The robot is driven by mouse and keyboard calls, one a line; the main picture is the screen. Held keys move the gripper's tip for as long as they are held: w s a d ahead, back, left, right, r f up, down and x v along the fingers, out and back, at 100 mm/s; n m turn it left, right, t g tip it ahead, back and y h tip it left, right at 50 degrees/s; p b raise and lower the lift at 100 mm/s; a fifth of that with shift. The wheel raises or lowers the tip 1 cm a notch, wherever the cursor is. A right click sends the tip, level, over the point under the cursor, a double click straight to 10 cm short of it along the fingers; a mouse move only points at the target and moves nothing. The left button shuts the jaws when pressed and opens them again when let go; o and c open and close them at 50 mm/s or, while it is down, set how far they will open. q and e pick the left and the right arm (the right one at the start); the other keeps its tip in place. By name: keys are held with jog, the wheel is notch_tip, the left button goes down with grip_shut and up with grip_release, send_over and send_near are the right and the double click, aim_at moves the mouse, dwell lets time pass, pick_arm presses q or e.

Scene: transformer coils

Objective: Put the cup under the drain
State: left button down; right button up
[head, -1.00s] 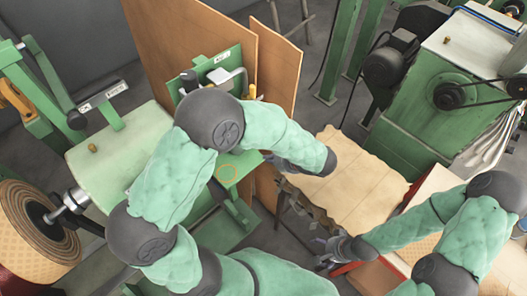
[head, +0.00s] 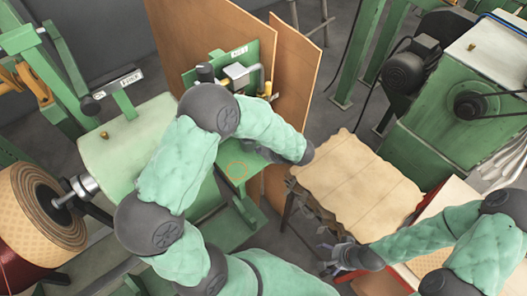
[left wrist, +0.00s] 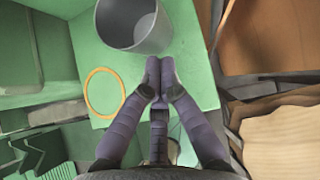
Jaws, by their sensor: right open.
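The grey metal cup (left wrist: 138,22) stands on a green surface (left wrist: 196,75) at the top of the left wrist view, with its open mouth showing. In the head view my left arm hides the cup and most of that gripper. My right gripper (head: 330,252) is open and empty at lower right.
A green panel with pipe fittings (head: 240,75) stands behind my left arm, before brown boards (head: 200,50). A cloth-topped stand (head: 355,185) is right of it. A coil roll (head: 40,215) is at left, and a green machine with a motor (head: 450,110) at right.

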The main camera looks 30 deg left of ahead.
aim_at(254, 144)
pick_arm(q)
jog(key=shift+a, duration=0.1)
jog(key=a, duration=0.1)
jog(key=w+a, duration=0.1)
jog(key=a, duration=0.1)
jog(key=shift+a+b, duration=0.1)
jog(key=shift+b, duration=0.2)
pick_arm(e)
jog(key=shift+f, duration=0.25)
pick_arm(q)
jog(key=shift+d, duration=0.35)
jog(key=d, duration=0.1)
jog(key=s+d, duration=0.1)
jog(key=d, duration=0.2)
jog(key=shift+s+d+r, duration=0.1)
jog(key=shift+s+r, duration=0.05)
jog(key=shift+r, duration=0.2)
jog(key=p+v, duration=0.1)
jog(key=v, duration=0.8)
jog(key=shift+p, duration=0.35)
pick_arm(e)
jog(key=shift+s+d+r, duration=0.65)
jog(key=shift+d+r, duration=0.05)
jog(key=shift+r, duration=0.1)
pick_arm(q)
jog(key=shift+s, duration=0.1)
